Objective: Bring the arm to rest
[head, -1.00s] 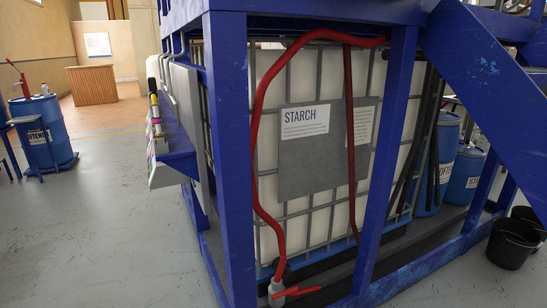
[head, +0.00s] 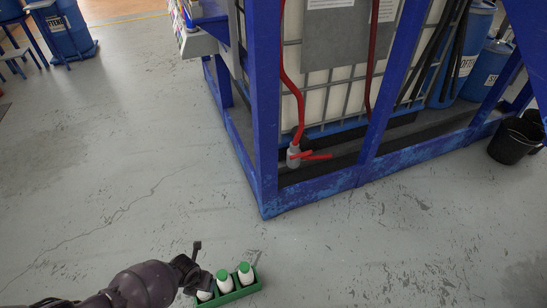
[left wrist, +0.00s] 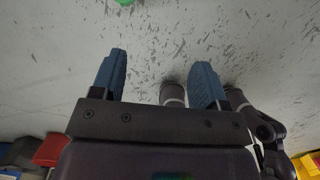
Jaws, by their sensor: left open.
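My left arm comes in at the bottom left of the head view, with its left gripper (head: 192,266) beside a green crate (head: 240,293). In the left wrist view the two blue fingers of the left gripper (left wrist: 160,75) are spread apart, with nothing held between them. The grey floor shows beyond them. My right gripper is in neither view.
The green crate holds white bottles (head: 224,284) with green caps; the gripper partly hides one. A blue frame (head: 318,192) surrounds a white tank with a red hose (head: 298,107). A black bucket (head: 514,142) stands right. The floor (head: 120,150) at left is clear.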

